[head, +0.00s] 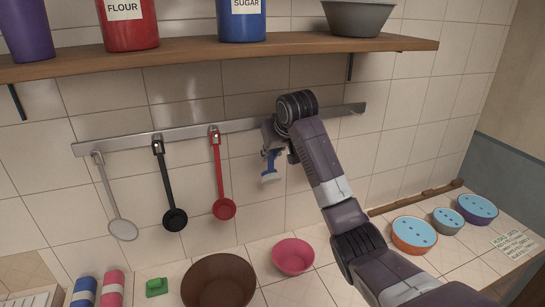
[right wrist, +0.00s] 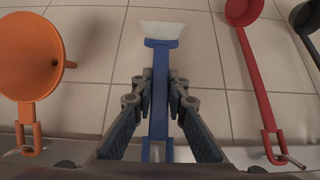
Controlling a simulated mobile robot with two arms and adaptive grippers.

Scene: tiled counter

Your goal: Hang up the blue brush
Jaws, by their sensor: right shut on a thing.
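The blue brush (head: 271,164) hangs downward in my right gripper (head: 276,142), just in front of the metal rail (head: 185,132). In the right wrist view the blue brush (right wrist: 163,65) shows its pale bristles pointing away from the rail (right wrist: 235,157). The right gripper's (right wrist: 160,88) fingers are shut on its handle from both sides. The handle's end lies at the rail in that view; I cannot tell whether it is on a hook. My left gripper is not in view.
A red ladle (head: 217,178), black ladle (head: 162,190) and grey utensil (head: 110,195) hang to the left. An orange utensil (right wrist: 30,60) hangs on the brush's other side. A wooden shelf (head: 200,59) with canisters is above. Bowls (head: 293,256) stand on the counter below.

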